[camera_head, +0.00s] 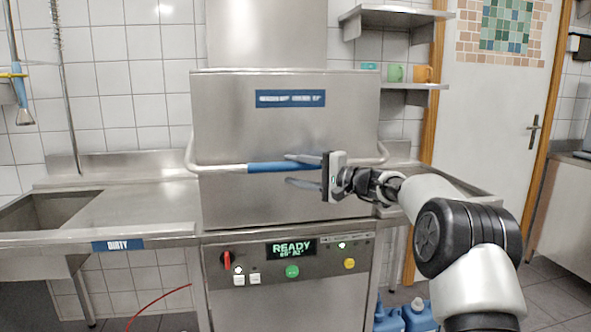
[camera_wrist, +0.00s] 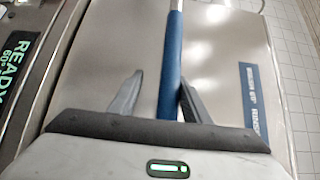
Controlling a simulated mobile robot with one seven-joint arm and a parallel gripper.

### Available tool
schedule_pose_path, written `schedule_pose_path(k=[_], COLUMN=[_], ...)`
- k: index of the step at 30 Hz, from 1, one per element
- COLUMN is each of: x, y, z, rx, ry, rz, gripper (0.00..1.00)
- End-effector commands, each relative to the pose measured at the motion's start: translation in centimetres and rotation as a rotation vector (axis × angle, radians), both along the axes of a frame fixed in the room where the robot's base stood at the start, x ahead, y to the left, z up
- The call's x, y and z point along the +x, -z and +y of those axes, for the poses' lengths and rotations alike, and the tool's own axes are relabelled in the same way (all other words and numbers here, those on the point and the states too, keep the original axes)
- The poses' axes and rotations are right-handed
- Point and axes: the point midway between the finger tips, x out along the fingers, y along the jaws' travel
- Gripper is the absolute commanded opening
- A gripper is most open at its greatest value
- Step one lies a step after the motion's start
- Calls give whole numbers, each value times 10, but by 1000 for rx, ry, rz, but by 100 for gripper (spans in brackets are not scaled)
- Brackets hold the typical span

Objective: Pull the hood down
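The stainless steel hood (camera_head: 286,115) of the dishwasher stands in the middle of the head view, with its lower edge close above the control panel. A bar handle with a blue grip (camera_head: 265,167) runs across its front. My gripper (camera_head: 292,171) is open in front of the hood, one finger above the bar and one below it. In the wrist view, the blue grip (camera_wrist: 173,55) passes between the fingers of my gripper (camera_wrist: 160,90), close to the right finger and apart from the left one. I cannot tell whether the right finger touches it.
The control panel (camera_head: 290,262) below reads READY. A steel counter and sink marked DIRTY (camera_head: 118,245) are at left. Shelves with cups (camera_head: 395,73) hang at right, beside a door (camera_head: 485,110). Blue canisters (camera_head: 418,315) stand on the floor.

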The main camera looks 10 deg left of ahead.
Motion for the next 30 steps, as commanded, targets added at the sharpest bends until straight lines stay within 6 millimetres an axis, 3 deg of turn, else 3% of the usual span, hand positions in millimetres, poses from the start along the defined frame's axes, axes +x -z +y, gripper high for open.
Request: schedule_pose_path(k=[11,16,20,30], x=[-1,-5,-16,-55], y=[-2,-4,-5,-6], z=[0,-9,-30,-103], rx=[0,1,1,1], ry=[-3,-1,1,1], rz=[-4,-5,-4,-2], gripper=[41,41,41,41])
